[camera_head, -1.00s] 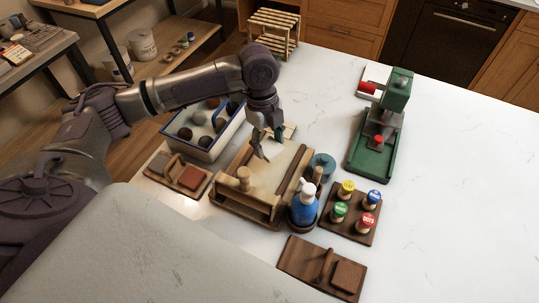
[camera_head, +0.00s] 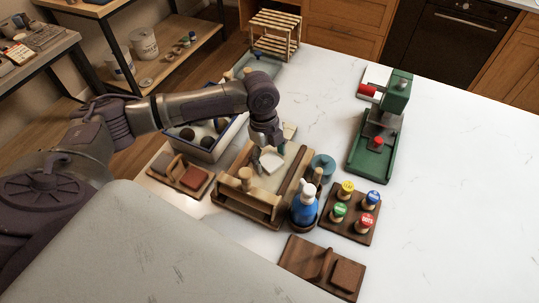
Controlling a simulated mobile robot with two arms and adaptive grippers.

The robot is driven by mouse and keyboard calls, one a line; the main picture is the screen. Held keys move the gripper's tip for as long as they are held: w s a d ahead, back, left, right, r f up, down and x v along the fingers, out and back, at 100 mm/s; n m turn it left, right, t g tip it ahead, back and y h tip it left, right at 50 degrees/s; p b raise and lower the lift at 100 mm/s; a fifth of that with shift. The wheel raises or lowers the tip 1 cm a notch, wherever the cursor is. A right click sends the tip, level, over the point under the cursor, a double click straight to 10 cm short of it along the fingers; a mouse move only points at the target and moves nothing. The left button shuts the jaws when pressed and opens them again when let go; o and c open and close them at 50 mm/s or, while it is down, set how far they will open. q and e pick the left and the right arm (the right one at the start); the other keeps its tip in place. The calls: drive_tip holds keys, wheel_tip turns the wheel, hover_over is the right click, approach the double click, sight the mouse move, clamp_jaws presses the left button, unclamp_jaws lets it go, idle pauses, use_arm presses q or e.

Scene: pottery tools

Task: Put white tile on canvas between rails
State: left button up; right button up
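The white tile (camera_head: 271,163) shows as a small pale piece between and just below the fingertips of my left gripper (camera_head: 269,157). It is over the pale canvas (camera_head: 262,184) of the wooden frame, between its rails (camera_head: 291,177). The fingers stand apart, one on each side of the tile. I cannot tell whether they press on it, or whether it rests on the canvas. The wrist hides the far part of the canvas. My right gripper is not in view.
A blue spray bottle (camera_head: 304,205) and a teal round thing (camera_head: 323,166) stand close to the frame's right. A stamp rack (camera_head: 345,229), a green press (camera_head: 366,160), a ball box (camera_head: 206,153) and wooden holders surround it. The counter's right side is clear.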

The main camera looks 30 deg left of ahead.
sight(265, 156)
use_arm(q)
drive_tip(key=shift+r, duration=0.1)
wheel_tip(265, 156, up, 12)
drive_tip(key=a+b, duration=0.1)
drive_tip(key=b, duration=0.1)
drive_tip(key=shift+w+a+b, duration=0.3)
drive_tip(key=shift+a+b, duration=0.05)
idle(0.5)
